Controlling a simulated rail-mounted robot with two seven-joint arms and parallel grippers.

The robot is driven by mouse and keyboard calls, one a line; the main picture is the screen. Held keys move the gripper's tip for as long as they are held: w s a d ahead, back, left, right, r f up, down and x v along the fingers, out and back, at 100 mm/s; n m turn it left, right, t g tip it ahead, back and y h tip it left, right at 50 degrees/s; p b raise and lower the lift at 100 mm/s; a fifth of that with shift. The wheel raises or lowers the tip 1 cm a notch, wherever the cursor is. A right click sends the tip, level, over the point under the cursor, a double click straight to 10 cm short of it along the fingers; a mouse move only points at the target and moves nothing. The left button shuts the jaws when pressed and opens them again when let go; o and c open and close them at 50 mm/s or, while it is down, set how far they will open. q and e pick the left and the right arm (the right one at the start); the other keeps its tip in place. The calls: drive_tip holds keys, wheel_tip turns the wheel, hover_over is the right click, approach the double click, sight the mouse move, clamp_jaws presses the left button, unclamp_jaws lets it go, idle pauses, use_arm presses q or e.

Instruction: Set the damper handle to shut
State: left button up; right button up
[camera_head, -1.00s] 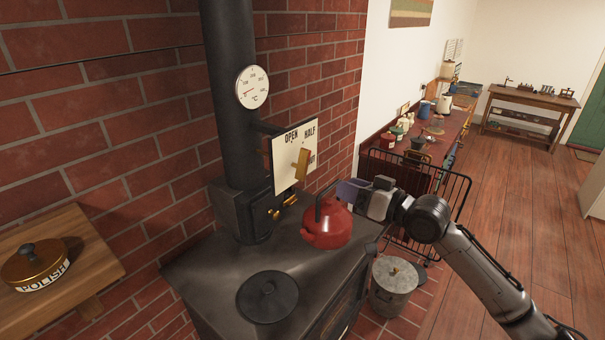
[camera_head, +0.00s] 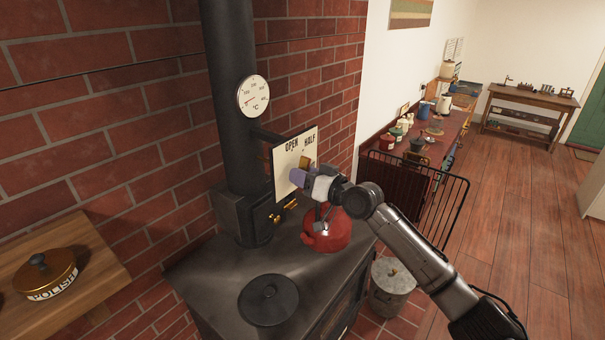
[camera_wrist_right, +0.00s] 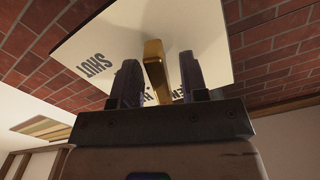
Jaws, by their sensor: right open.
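The brass damper handle (camera_head: 306,162) is on a cream plate (camera_head: 283,158) fixed by the black stove pipe. OPEN and HALF read along the plate's top in the head view. SHUT shows on the plate in the right wrist view, where the handle (camera_wrist_right: 156,62) stands between my right gripper's fingers. My right gripper (camera_head: 299,177) is open at the plate, with a finger on each side of the handle and a visible gap at each. It hides the handle's lower part in the head view. My left gripper is not in view.
A red kettle (camera_head: 328,234) sits on the black stove (camera_head: 215,285) just below my right gripper. A round lid (camera_head: 268,298) lies in the stove top. A black wire guard (camera_head: 447,190) stands to the right. A wooden shelf (camera_head: 95,240) holds a polish tin (camera_head: 45,277).

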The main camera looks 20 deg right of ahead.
drive_tip(key=shift+w+a, duration=0.1)
drive_tip(key=shift+w, duration=0.05)
drive_tip(key=shift+c, duration=0.3)
clamp_jaws()
